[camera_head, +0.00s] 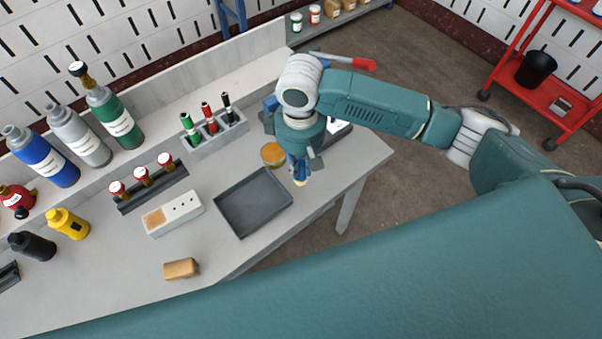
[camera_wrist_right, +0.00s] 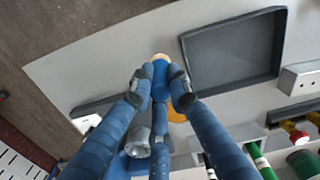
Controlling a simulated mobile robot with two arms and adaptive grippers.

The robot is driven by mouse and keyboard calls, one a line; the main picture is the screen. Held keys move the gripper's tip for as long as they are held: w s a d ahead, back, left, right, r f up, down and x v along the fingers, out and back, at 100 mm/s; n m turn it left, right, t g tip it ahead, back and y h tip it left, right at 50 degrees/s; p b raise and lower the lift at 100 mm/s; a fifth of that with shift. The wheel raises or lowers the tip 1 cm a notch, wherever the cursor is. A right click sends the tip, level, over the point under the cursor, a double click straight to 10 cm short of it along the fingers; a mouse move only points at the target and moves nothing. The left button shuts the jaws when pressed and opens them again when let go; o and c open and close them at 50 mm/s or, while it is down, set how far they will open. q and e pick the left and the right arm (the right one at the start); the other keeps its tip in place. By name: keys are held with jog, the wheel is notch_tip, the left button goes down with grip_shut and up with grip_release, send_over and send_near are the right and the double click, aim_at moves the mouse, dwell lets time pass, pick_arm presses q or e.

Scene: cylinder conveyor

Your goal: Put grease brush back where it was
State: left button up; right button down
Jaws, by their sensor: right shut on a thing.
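My right gripper (camera_head: 299,172) is over the right part of the workbench, pointing down. Its blue fingers are closed around a small blue thing with a yellowish end (camera_head: 300,183), which looks like the grease brush. In the right wrist view its rounded blue and yellow end (camera_wrist_right: 161,62) shows between the fingertips (camera_wrist_right: 160,85); the rest of it is hidden. A round tin with an orange-yellow top (camera_head: 273,154) stands just left of the gripper and is partly covered by the fingers in the wrist view. My left gripper is not in view.
An empty dark tray (camera_head: 252,229) lies left of the gripper, near the bench's front edge. A grey holder (camera_head: 217,142) with marker-like tubes stands behind. A white block (camera_head: 173,213) and a tan block (camera_head: 181,268) are farther left. A dark-framed item (camera_head: 338,131) is beyond the gripper.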

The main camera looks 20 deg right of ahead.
aim_at(301, 176)
jog(key=shift+f, duration=2.2)
jog(key=c, duration=1.7)
grip_release()
jog(key=shift+f, duration=0.15)
jog(key=shift+o, duration=0.2)
notch_tip(301, 176, up, 12)
jog(key=shift+r+b, duration=0.2)
jog(key=shift+b, duration=0.2)
